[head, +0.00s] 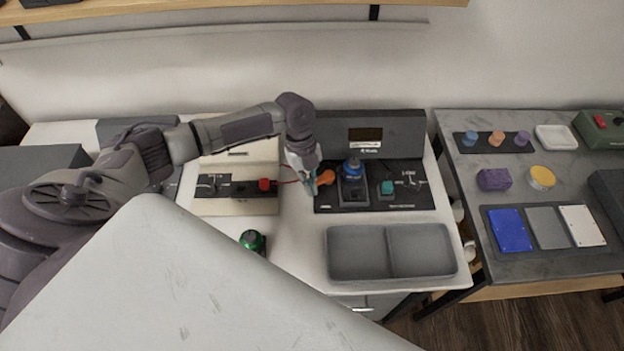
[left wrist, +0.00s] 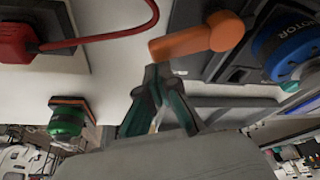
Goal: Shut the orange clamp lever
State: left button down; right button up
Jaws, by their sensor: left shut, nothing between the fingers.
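The orange clamp lever (head: 326,177) sits at the left end of the dark fixture panel (head: 334,202) in the head view. In the left wrist view the orange lever (left wrist: 197,38) is large and lies just beyond my fingertips, slanting up to the right. My left gripper (head: 311,186) is shut and empty, right beside the lever's left end; in the left wrist view its fingertips (left wrist: 158,72) meet just below that end. I cannot tell whether they touch it. My right gripper is not in view.
A blue round part (head: 352,167) and a teal block (head: 387,187) stand on the panel right of the lever. A red plug (head: 264,184) with a red cable lies left. A green-topped tool (head: 252,240) and a grey two-part tray (head: 391,277) are in front.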

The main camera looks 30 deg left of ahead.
pick_arm(q)
jog(key=shift+r, duration=0.15)
jog(key=v, duration=1.1)
jog(key=shift+a+r, duration=0.2)
jog(key=shift+r, duration=0.15)
jog(key=shift+f, duration=0.1)
